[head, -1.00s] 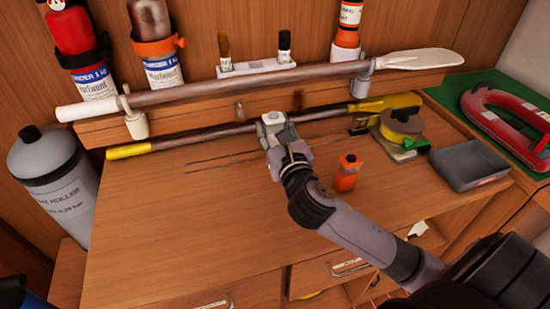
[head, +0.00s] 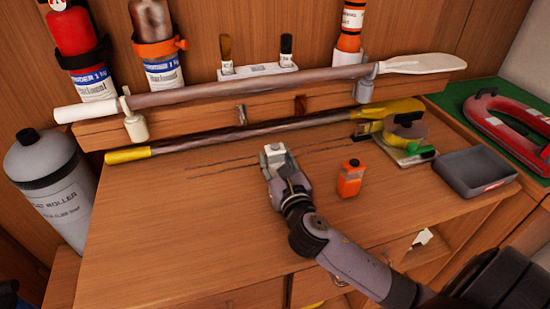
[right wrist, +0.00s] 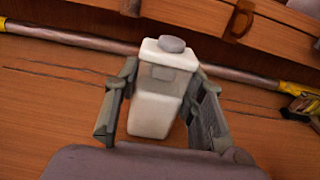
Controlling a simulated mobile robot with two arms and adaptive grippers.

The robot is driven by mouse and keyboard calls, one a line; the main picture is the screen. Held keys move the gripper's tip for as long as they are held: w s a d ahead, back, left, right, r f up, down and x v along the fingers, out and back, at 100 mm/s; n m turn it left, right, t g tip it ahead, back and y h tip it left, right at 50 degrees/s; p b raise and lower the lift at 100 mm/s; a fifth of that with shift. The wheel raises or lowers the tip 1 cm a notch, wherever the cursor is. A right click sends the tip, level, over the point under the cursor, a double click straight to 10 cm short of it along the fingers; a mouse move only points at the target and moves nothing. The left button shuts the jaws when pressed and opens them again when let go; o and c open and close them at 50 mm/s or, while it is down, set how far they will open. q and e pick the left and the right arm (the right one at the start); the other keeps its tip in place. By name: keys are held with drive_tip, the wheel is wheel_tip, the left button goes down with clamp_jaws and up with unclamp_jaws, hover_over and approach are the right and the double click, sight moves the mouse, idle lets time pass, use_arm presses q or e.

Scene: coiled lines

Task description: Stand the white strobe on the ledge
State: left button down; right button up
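The white strobe (right wrist: 155,100) is a small white box with a grey knob on top. In the right wrist view it stands upright between the two fingers of my right gripper (right wrist: 160,105), which is shut on its sides. In the head view my right gripper (head: 275,158) and the strobe (head: 274,150) are over the middle of the worktop, in front of the ledge. I cannot tell whether the strobe's base touches the worktop. The wooden ledge (head: 280,109) runs along the back wall. My left gripper is not in view.
A white-bladed paddle (head: 240,87) lies along the ledge, and a yellow-ended pole (head: 230,136) lies below it. An orange strobe (head: 350,178) stands right of my gripper. A grey tray (head: 475,172) is at the right. The worktop's left part is clear.

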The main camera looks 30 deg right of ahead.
drive_tip(key=o, duration=0.4)
drive_tip(key=shift+o, duration=0.2)
